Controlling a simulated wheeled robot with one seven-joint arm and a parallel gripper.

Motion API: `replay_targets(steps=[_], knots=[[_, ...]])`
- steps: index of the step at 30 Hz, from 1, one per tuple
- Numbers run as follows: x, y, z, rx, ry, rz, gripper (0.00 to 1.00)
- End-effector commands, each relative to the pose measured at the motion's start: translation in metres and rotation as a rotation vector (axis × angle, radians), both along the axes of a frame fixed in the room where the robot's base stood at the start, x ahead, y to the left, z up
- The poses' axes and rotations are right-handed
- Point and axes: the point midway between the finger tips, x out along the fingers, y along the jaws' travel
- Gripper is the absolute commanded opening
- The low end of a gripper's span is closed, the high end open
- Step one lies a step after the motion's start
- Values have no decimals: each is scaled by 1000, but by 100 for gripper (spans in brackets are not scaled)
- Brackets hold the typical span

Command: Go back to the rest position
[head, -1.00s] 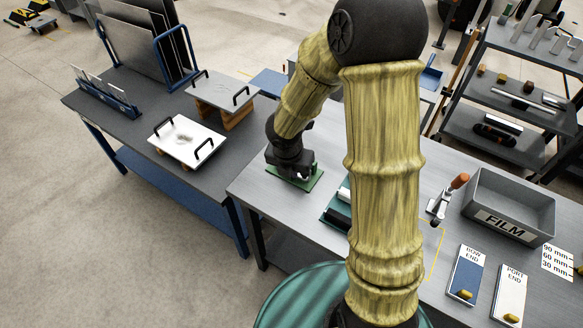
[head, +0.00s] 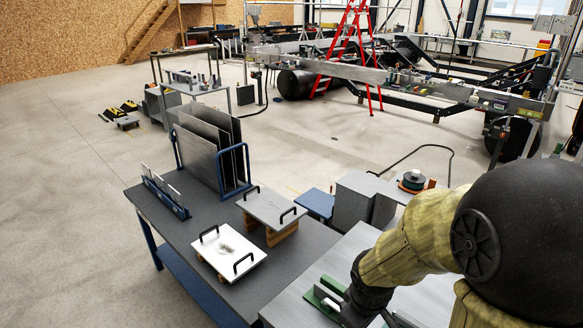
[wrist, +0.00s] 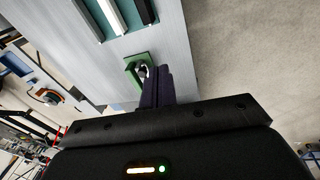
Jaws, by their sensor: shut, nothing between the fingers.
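My gripper (wrist: 158,86) shows in the wrist view as two dark fingers lying together, with nothing between them. Its tips are beside a green plate with a raised edge (wrist: 131,82) on the grey bench; I cannot tell whether they touch it. A small pale round part (wrist: 141,72) shows at this plate, partly behind the fingers. In the head view, my arm comes in from the lower right and its dark wrist is by the same green plate (head: 318,296); the fingertips there are hidden.
A teal tray (wrist: 91,22) with a white and a black bar lies on the grey bench (wrist: 172,38). In the head view, a dark table (head: 190,232) left of the bench bears a white handled plate (head: 218,262), a grey handled plate (head: 262,203) and a sheet rack (head: 236,160). Open floor lies left.

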Motion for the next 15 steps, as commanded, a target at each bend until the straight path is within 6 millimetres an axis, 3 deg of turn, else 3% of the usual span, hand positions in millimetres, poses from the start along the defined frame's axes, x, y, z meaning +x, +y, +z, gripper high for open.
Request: replay_targets(steps=[3, 6, 9, 15], knots=[[-15, -3, 12, 102, -42, -350, 0], [-24, -4, 17, 171, -60, -569, 0], [-28, -5, 20, 209, -68, -681, 0], [-29, -5, 20, 215, -69, -704, 0]])
